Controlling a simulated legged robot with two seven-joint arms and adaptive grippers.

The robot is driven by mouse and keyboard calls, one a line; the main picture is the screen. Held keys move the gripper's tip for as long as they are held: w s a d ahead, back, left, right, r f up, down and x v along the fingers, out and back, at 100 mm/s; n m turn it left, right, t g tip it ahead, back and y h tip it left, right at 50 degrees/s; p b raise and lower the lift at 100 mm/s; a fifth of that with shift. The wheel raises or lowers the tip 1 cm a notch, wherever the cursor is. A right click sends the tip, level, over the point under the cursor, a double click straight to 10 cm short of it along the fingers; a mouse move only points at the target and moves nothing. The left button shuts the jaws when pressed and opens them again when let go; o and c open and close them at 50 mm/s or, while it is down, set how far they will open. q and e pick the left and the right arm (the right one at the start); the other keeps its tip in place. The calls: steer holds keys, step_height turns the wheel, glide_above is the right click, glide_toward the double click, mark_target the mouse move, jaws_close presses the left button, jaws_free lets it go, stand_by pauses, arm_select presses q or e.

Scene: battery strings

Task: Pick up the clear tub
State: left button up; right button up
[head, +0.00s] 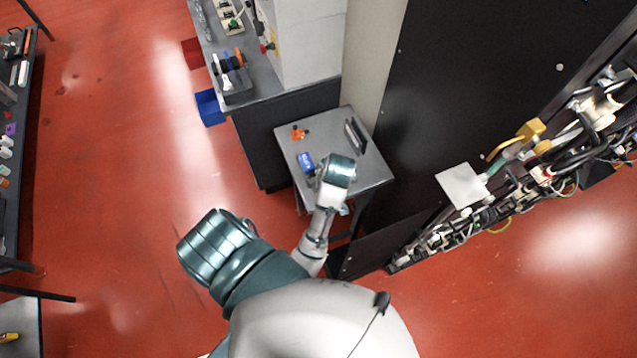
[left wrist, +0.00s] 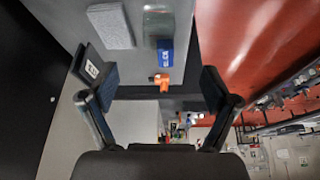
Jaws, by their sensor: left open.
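The clear tub (left wrist: 158,18) seems to be the see-through shape at the top of the left wrist view, cut by the frame edge, on the grey tabletop (left wrist: 68,18). A blue box (left wrist: 166,52) marked with white letters is next to it. In the head view I cannot make out the tub; my arm hides part of the table. My left gripper (left wrist: 159,78) is open, its two black fingers apart with nothing held. The tub is beyond the fingertips, between their lines. My right gripper is not in view.
On the small table (head: 371,178) are an orange part (head: 299,132), a dark stand (head: 355,136) and the blue box (head: 306,161). A grey block (left wrist: 110,25) shows in the left wrist view. A tall black cabinet (head: 440,90) stands close on the right. Open red floor lies left.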

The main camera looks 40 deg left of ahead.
arm_select(q)
steer(key=x, duration=1.1)
steer(key=shift+w+f, duration=0.1)
steer(key=shift+w+a+f, duration=0.1)
steer(key=shift+a+f, duration=0.3)
steer(key=shift+f, duration=0.2)
steer(key=x, duration=0.3)
steer(key=shift+w+d+f, duration=0.1)
steer(key=shift+w+f, duration=0.05)
steer(key=shift+f, duration=0.05)
steer(key=shift+w+d+f, duration=0.1)
steer(key=shift+f, duration=0.25)
steer(key=shift+c, duration=0.2)
steer(key=shift+a+f, duration=0.1)
steer(key=shift+a, duration=0.25)
steer(key=c, duration=1.2)
